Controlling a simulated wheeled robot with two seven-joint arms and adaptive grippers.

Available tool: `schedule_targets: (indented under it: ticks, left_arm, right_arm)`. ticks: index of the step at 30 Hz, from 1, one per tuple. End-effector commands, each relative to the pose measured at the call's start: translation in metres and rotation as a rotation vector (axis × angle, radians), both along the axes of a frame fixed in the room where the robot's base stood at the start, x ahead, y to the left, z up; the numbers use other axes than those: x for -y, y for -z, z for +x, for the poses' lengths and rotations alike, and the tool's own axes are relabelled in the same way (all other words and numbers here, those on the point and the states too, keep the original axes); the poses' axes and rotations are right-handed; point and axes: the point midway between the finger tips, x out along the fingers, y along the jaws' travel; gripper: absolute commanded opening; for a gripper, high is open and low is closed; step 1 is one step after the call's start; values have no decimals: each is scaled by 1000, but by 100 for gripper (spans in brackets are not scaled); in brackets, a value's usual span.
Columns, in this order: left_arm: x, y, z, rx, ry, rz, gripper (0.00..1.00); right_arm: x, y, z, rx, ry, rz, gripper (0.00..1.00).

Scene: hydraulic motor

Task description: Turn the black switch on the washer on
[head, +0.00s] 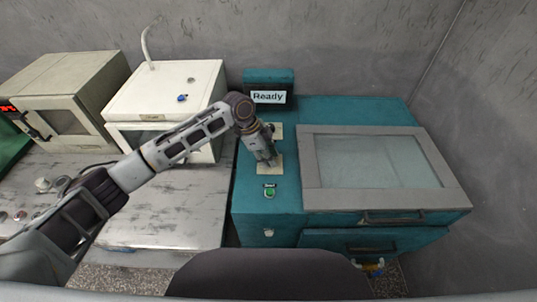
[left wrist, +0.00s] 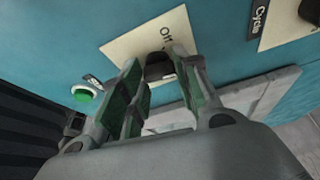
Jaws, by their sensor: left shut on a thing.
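The washer is the teal machine (head: 330,112) on the right in the head view, with a glass-topped lid. The black switch (left wrist: 159,68) sits on a cream plate (left wrist: 126,48) in the left wrist view, beside the word "Off". My left gripper (head: 268,162) reaches down onto the washer's control strip. In the left wrist view, the green-padded fingers of my left gripper (left wrist: 157,63) stand on either side of the black switch and are shut on it. In the head view the gripper hides the switch. My right gripper is not in view.
A green button (head: 270,190) lies just in front of the gripper. A second plate labelled "Cycle" (left wrist: 262,18) holds another black knob (left wrist: 312,10). A "Ready" display (head: 268,97) stands behind. A white box machine (head: 180,85) and grey oven (head: 70,90) stand left.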

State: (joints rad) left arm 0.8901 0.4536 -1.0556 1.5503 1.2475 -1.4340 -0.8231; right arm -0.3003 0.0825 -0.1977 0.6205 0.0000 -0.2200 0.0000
Motion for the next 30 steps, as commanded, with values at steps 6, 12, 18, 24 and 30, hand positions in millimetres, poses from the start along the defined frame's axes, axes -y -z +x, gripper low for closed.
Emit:
schedule_targets:
  ticks: [6,12,18,24,30]
  left_arm:
    - [1,-2,2,1,134,-2,8]
    - [2,-1,2,1,265,-3,8]
    - [2,-1,3,1,401,-3,8]
    - [2,-1,4,3,523,-2,8]
    - [2,-1,4,2,607,-2,8]
  right_arm:
    - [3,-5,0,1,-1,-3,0]
    - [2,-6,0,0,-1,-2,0]
    - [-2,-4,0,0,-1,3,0]
    - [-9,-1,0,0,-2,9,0]
    - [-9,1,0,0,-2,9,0]
